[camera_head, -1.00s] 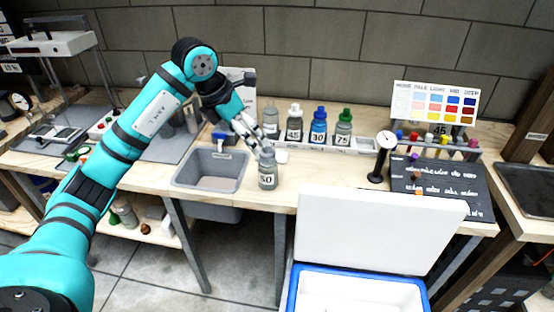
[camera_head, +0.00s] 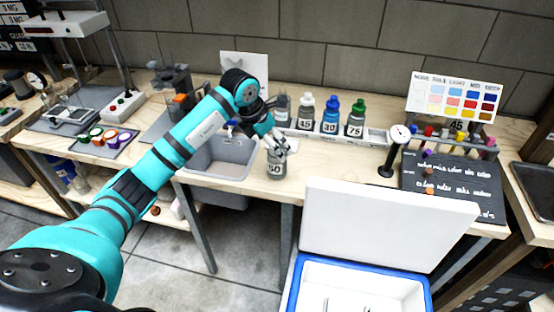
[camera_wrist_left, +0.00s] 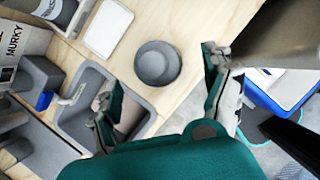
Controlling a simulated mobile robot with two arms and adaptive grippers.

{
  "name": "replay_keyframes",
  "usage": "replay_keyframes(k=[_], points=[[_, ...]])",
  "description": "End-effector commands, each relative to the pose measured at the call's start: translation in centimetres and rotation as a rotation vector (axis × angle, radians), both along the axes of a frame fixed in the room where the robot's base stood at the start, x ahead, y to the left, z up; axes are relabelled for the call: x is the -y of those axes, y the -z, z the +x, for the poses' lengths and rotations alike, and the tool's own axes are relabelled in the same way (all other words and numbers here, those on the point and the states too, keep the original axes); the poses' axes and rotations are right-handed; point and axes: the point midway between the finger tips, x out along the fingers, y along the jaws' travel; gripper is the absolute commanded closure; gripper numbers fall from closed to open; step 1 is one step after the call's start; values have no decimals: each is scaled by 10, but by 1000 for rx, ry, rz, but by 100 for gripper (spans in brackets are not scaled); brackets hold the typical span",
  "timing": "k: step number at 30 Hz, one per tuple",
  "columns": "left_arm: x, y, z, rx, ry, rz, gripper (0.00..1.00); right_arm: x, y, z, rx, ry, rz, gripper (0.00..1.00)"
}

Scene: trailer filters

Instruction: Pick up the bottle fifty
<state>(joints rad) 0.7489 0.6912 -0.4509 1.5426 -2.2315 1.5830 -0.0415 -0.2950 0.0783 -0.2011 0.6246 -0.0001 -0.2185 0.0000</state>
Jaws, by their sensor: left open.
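The bottle fifty (camera_head: 276,170) is a grey bottle with a white label reading 50. It stands upright on the wooden bench, just right of the grey sink. My left gripper (camera_head: 277,146) is right above it, fingers pointing down, and hides its top in the head view. The gripper is open and empty. I cannot tell whether a finger touches the bottle. My right gripper is out of view.
Bottles labelled 45 (camera_head: 305,112), 30 (camera_head: 330,116) and 75 (camera_head: 355,118) stand in a rack behind. The sink (camera_head: 222,158) lies left. A white cooler lid (camera_head: 385,222) stands up at front right.

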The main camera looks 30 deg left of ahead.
Motion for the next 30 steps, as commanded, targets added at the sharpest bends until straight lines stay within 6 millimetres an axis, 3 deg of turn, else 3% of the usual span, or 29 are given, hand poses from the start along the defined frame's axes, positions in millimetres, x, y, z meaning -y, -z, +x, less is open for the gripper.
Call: replay_keyframes(k=[10, 19, 30], points=[[7, 42, 16, -3, 0, -4, 17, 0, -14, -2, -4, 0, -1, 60], [8, 47, 18, 1, 1, -1, 17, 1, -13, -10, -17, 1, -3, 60], [8, 47, 18, 1, 0, -1, 65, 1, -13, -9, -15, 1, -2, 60]])
